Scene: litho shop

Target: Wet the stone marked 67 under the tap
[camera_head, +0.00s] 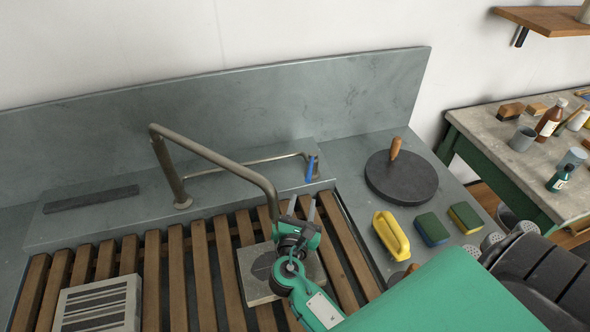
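A grey stone slab (254,288) lies on the slatted wooden rack below the tap's spout. A dark patch shows on its top, and my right arm covers part of it. A second pale stone (100,305) with dark stripes lies at the rack's lower left. I cannot read a 67 on either one. The metal tap (215,158) arches over the rack, with a blue-ended lever (310,170) on a thin pipe behind. My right gripper (302,207) is open and empty, its fingers pointing toward the lever, short of it. My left gripper is not in view.
Right of the rack, a round dark disc with a wooden handle (401,177), a yellow brush-like block (390,234) and two sponges (432,229) sit on the counter. A side table (487,138) with bottles and cups stands further right. A dark bar (90,199) lies on the back ledge.

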